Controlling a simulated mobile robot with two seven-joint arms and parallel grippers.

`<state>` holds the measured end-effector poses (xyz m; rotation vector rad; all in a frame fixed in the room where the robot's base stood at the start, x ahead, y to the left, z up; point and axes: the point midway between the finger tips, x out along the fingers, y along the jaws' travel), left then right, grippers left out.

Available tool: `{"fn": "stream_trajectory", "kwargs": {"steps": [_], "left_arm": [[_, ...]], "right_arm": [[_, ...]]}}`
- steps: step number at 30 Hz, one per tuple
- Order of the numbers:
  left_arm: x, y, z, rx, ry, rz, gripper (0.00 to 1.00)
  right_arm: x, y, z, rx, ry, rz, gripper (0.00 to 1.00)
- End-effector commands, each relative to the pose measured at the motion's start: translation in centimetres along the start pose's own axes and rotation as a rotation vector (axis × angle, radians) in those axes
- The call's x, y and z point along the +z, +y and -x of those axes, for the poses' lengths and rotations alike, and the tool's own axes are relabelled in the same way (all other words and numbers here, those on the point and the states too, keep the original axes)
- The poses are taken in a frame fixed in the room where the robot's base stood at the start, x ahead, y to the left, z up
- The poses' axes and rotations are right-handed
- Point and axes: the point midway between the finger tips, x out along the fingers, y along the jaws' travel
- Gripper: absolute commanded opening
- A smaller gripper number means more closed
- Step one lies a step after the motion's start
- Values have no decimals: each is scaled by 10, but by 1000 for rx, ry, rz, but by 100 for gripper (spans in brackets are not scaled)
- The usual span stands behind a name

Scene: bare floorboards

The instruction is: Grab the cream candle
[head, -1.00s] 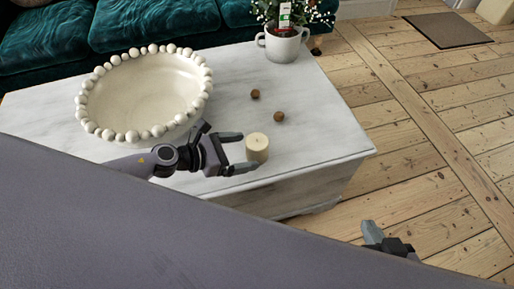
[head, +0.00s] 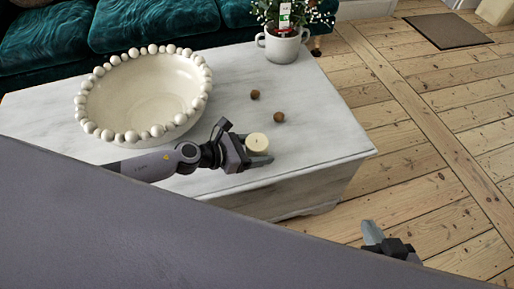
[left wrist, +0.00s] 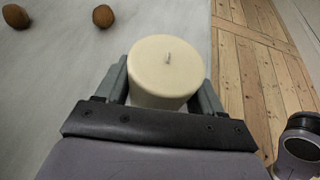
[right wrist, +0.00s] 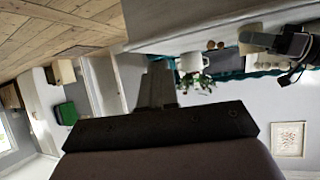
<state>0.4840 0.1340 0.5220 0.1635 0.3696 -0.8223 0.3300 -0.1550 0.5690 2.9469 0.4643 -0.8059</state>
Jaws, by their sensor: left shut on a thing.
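The cream candle (head: 257,143) is a short round cylinder near the front right edge of the white table. My left gripper (head: 250,150) is around it, one finger on each side. In the left wrist view the candle (left wrist: 166,70) stands between the two fingers (left wrist: 165,88), its wick on top, and the gripper is shut on it. My right gripper (head: 383,243) is off to the right, away from the table, above the floor. The right wrist view shows its fingers (right wrist: 157,85) close together, with nothing visible between them.
The white table (head: 320,120) also holds a large beaded bowl (head: 145,95), two small brown balls (head: 278,117) and a potted plant in a white mug (head: 283,45). A teal sofa (head: 150,20) stands behind. Bare floorboards lie to the right.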

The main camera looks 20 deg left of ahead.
Motion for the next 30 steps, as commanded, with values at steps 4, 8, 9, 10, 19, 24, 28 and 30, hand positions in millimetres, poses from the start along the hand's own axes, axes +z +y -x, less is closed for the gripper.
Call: {"fn": "stream_trajectory", "kwargs": {"steps": [4, 8, 9, 10, 19, 24, 28, 30], "left_arm": [[1, 0, 0, 0, -1, 0, 30], [6, 0, 2, 1, -2, -1, 30], [8, 1, 3, 1, -2, -1, 30], [10, 1, 4, 1, -2, -1, 30], [50, 1, 20, 1, -2, -4, 30], [83, 1, 34, 1, -2, -4, 30], [110, 1, 45, 1, -2, -3, 30], [123, 1, 51, 0, -2, -3, 30]], "right_arm": [[-1, 0, 0, 0, 1, 0, 0], [-4, 0, 2, 0, 1, -2, 0], [-5, 0, 3, 0, 2, -3, 0], [-6, 0, 3, 1, 2, -4, 0], [13, 18, 14, 45, -76, -41, 0], [10, 26, 28, 66, -109, -60, 0], [-7, 27, 39, 68, -112, -63, 0], [-17, 26, 45, 67, -111, -63, 0]]}}
